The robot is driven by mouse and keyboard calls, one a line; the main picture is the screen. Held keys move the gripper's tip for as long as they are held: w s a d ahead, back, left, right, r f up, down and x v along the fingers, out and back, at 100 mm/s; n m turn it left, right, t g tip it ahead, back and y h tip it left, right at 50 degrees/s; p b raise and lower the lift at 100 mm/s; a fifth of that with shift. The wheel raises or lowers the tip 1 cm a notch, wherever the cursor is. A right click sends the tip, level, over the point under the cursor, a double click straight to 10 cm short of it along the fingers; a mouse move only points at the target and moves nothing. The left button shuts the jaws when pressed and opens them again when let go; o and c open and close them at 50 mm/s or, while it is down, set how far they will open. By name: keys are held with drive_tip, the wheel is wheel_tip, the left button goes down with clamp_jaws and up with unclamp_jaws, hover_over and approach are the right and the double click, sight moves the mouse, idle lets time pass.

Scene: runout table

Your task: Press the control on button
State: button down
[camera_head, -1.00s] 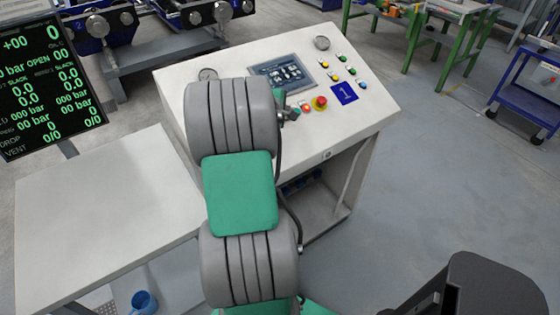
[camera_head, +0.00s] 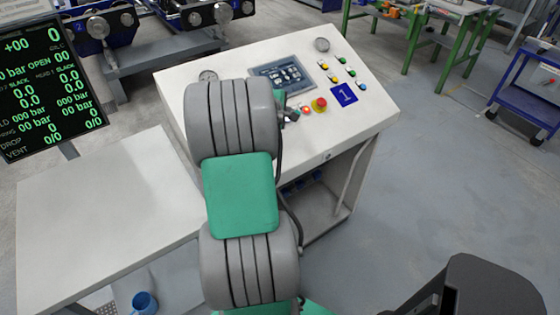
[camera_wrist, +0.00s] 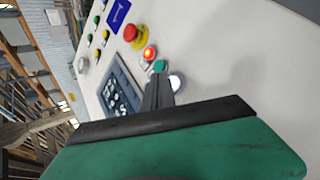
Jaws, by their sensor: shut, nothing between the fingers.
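The sloped control desk (camera_head: 230,52) carries a row of controls near my gripper. In the wrist view my gripper (camera_wrist: 160,86) is shut and empty, with its tips very close to a green button (camera_wrist: 161,66) and a lit white button (camera_wrist: 177,82). I cannot tell whether the tips touch the panel. A lit red button (camera_wrist: 149,53) sits beside the green one, and also shows in the head view (camera_head: 306,110). No readable label shows which one is control on. In the head view my arm hides most of the gripper and the nearby buttons.
A red emergency stop (camera_wrist: 131,32) on a yellow base stands just past the lit red button.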

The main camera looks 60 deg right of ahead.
drive_tip(key=shift+r, duration=0.25)
wheel_tip(320, 180, up, 5)
drive_tip(key=s+a+p, duration=0.1)
drive_tip(key=s+p, duration=0.1)
drive_tip(key=p, duration=0.1)
drive_tip(key=shift+s+r+p, duration=0.2)
drive_tip(key=shift+p, duration=0.2)
drive_tip(key=shift+w+a, duration=0.1)
drive_tip(key=shift+a, duration=0.05)
